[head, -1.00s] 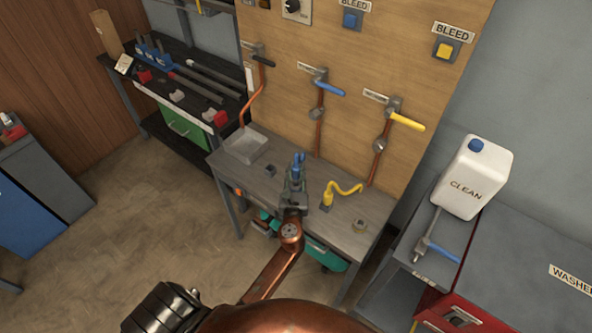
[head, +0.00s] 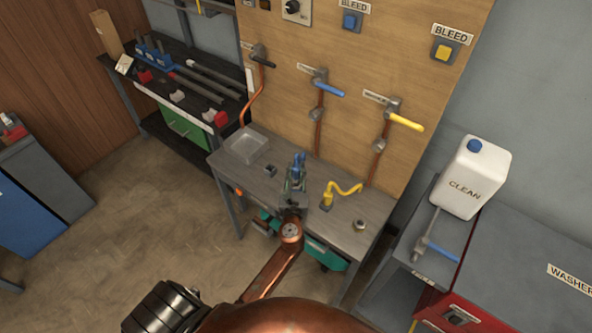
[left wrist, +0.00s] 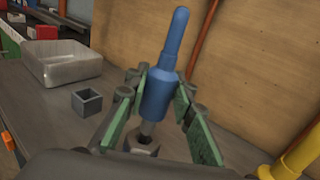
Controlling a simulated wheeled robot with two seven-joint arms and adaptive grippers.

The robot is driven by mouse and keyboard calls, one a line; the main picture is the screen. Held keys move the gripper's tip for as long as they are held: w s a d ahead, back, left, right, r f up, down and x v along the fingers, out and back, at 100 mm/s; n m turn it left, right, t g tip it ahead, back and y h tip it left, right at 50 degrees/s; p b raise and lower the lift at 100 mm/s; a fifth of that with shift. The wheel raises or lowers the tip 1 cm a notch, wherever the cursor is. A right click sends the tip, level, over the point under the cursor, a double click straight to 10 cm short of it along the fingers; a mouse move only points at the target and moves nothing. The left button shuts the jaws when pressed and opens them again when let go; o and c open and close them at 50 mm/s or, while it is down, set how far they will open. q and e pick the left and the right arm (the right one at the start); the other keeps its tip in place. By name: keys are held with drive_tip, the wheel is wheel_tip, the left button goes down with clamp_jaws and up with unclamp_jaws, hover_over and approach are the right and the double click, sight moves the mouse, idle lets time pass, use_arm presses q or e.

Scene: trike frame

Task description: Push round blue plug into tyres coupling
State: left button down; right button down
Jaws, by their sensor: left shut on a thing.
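My left gripper (left wrist: 153,105) is shut on a blue round plug (left wrist: 168,70), which it holds nearly upright above the bench. The plug and my left gripper (head: 294,185) also show in the head view, over the middle of the bench. The plug's thin grey lower stem points down at a grey hexagonal coupling (left wrist: 143,147) just below the jaws. I cannot tell how far the stem is inside it. The coupling's lower part is hidden. No label on it is legible. My right gripper is not in view.
A small grey square open socket (left wrist: 88,103) and a metal tray (left wrist: 62,62) stand on the bench left of the plug. The wooden panel (head: 320,45) rises behind.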

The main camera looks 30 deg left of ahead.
sight(296, 179)
use_arm(q)
drive_tip(key=shift+f, duration=0.25)
drive_tip(key=shift+f+b, duration=1.55)
drive_tip(key=shift+f, duration=0.25)
drive_tip(key=c, duration=1.6)
unclamp_jaws()
drive_tip(key=v, duration=1.2)
drive_tip(key=shift+r, duration=0.1)
